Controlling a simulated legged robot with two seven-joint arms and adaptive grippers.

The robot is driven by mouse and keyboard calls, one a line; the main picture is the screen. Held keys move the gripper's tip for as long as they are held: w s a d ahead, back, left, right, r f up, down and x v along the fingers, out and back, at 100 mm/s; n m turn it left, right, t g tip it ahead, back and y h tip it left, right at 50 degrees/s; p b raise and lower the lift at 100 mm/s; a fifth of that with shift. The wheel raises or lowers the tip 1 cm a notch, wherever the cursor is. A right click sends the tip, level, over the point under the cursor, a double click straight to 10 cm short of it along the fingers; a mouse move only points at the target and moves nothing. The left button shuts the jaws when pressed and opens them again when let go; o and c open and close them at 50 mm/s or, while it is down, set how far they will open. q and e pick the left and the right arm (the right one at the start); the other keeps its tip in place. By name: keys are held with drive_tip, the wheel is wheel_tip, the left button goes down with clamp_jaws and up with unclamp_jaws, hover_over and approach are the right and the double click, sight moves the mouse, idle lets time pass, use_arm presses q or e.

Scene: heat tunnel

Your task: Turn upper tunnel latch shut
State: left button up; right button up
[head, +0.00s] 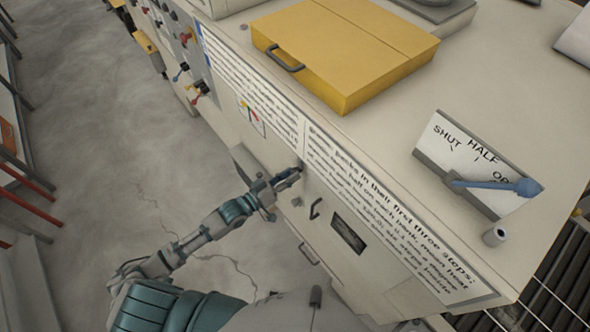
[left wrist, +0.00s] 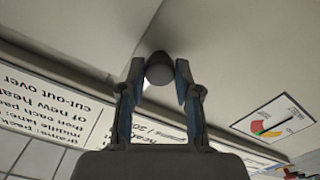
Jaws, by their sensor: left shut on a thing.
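My left gripper (head: 287,178) reaches the front face of the pale tunnel cabinet, just below the printed text strip. In the left wrist view, the gripper (left wrist: 159,82) has its two fingers on either side of a dark grey rounded knob (left wrist: 160,68), which looks like the upper latch, and is shut on it. The knob stands out from the cabinet face. Which way the latch is turned is hard to tell, as the fingers cover part of it. A second small latch-like piece (head: 297,202) sits just below the gripper in the head view. My right gripper is not in view.
A dark door handle (head: 315,209) and small window (head: 348,233) lie right of the gripper. A gauge (head: 251,119) is up and left. On top are a yellow box (head: 345,45) and a blue lever (head: 500,185) by a SHUT/HALF plate.

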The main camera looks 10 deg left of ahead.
use_arm(q)
drive_tip(key=shift+a+m, duration=0.1)
drive_tip(key=shift+m, duration=2.9)
drive_tip(key=m, duration=1.2)
drive_tip(key=shift+w, duration=0.1)
drive_tip(key=o, duration=0.6)
